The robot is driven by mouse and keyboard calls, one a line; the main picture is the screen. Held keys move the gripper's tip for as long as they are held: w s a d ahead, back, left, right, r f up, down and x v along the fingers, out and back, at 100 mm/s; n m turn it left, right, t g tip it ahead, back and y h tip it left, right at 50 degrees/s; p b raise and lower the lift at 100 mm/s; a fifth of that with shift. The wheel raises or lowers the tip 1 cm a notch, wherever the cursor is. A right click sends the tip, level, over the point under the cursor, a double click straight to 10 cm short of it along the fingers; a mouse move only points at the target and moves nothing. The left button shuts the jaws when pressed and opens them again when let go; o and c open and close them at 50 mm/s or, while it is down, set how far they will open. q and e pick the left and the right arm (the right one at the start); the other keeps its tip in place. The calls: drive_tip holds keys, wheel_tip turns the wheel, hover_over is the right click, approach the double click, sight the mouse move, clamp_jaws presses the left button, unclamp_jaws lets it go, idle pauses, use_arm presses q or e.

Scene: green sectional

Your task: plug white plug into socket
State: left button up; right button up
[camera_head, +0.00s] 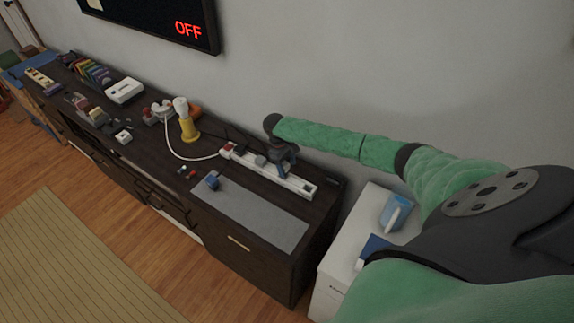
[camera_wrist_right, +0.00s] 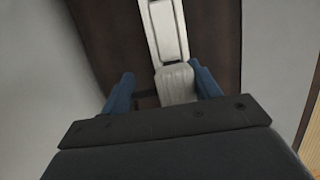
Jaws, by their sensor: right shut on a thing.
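The white power strip (camera_head: 287,180) with its sockets lies along the back of the dark cabinet, and it also shows in the right wrist view (camera_wrist_right: 166,32). My right gripper (camera_head: 280,160) is above the strip's middle, pointing down. In the wrist view, the pale white plug (camera_wrist_right: 177,84) sits between the blue fingertips of my right gripper (camera_wrist_right: 164,88), in line with the strip. My right gripper is shut on it. The plug's prongs are hidden, and I cannot tell whether it touches the strip. My left gripper is out of view.
A grey mat (camera_head: 250,213) with a small blue item (camera_head: 212,181) lies in front of the strip. A yellow-based white object (camera_head: 186,122) stands left of it, near a white cable (camera_head: 180,156). A white side cabinet (camera_head: 332,272) stands right. A wall screen (camera_head: 150,16) reads OFF.

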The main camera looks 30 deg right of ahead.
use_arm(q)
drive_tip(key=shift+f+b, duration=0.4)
use_arm(e)
drive_tip(key=shift+f, duration=1.25)
drive_tip(key=o, duration=1.1)
drive_tip(key=shift+c, duration=0.2)
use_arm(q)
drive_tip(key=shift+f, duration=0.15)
use_arm(e)
drive_tip(key=shift+r, duration=0.1)
